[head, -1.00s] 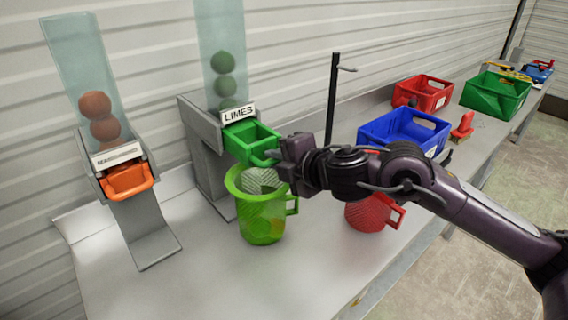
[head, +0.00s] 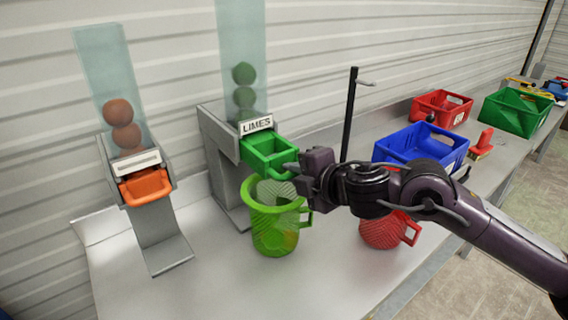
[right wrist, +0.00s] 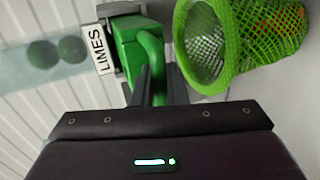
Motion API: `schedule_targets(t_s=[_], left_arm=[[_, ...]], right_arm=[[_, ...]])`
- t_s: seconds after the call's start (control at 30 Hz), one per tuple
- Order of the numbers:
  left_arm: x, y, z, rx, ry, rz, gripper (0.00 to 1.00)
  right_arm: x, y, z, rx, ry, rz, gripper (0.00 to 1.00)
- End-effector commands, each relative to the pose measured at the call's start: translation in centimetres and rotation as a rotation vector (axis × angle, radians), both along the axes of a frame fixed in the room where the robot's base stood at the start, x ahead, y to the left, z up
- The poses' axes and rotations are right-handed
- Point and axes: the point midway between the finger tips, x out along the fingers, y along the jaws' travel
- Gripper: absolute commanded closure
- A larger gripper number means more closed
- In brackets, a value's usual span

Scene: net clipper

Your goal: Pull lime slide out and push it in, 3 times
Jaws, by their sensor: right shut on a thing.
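The green lime slide (head: 268,152) sticks out of the front of the grey lime dispenser (head: 222,160), under a LIMES label (head: 257,125). My right gripper (head: 297,170) is shut on the slide's handle; the right wrist view shows the fingers (right wrist: 150,88) on either side of the green handle (right wrist: 152,55). A clear tube (head: 242,50) above holds dark green limes (head: 243,73). A green mesh basket (head: 272,225) with a side handle stands below the slide and also shows in the right wrist view (right wrist: 222,45). My left gripper is not in view.
An orange-slide dispenser (head: 146,187) stands at the left. A red mesh basket (head: 383,231) is partly behind my right arm. A black post (head: 349,110), a blue crate (head: 425,146), a red crate (head: 441,108) and a green crate (head: 516,112) stand to the right. The front-left table is clear.

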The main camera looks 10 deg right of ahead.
Motion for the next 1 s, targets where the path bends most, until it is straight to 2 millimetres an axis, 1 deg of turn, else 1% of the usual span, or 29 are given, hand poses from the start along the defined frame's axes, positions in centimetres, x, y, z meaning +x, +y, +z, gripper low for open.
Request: schedule_targets(t_s=[0.03,1.0], left_arm=[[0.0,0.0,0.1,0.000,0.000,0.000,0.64],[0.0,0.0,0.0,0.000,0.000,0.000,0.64]], right_arm=[[0.7,-0.2,0.8,0.008,-0.014,-0.014,1.00],[7.0,2.3,0.8,0.007,-0.013,-0.016,1.00]])
